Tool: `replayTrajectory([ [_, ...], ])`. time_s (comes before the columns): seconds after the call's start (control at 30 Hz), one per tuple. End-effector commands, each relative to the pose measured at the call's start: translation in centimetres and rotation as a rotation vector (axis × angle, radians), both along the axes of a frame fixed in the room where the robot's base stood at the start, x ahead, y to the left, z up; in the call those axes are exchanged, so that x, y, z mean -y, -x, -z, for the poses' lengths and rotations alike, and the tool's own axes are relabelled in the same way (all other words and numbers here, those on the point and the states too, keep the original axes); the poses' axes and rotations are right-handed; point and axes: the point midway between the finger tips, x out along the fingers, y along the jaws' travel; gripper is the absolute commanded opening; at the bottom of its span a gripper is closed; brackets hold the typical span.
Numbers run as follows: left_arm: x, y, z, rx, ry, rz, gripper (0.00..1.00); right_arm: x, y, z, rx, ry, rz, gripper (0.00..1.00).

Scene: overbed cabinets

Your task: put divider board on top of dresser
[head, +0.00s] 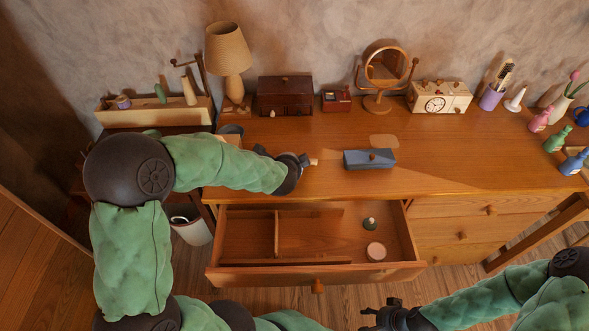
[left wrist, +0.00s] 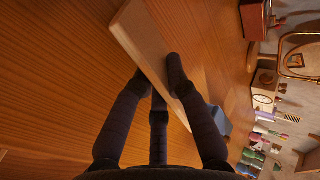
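The divider board is a light wooden strip (left wrist: 148,45) running between the fingers of my left gripper (left wrist: 158,68). In the head view my left gripper (head: 300,165) is low over the dresser top (head: 450,150), and a short end of the board (head: 313,162) sticks out to its right. The fingers appear shut on the board's two sides. My arm hides most of the board in the head view. I cannot tell whether the board touches the dresser top. My right gripper (head: 372,316) is empty with fingers apart, low in front of the dresser.
The open drawer (head: 318,272) holds a round pink-topped tin (head: 376,251) and a small green-and-white item (head: 369,223). A blue-grey box (head: 370,159) lies right of the left gripper. A lamp (head: 229,60), mirror (head: 385,65) and clock (head: 438,98) line the back. The right middle top is clear.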

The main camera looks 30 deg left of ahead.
Motion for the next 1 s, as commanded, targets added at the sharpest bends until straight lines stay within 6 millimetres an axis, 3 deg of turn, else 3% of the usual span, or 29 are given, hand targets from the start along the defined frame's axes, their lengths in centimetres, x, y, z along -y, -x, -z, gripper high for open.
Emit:
replayTrajectory([
  [0.43,0.2,0.3,-0.5,0.001,0.000,-0.001,0.29,0.0,0.0,-0.2,0.000,0.000,0.000,0.56],
  [1.0,1.9,4.4,-4.3,0.002,0.000,0.001,0.29,0.0,0.0,-2.2,0.000,0.000,0.000,0.56],
])
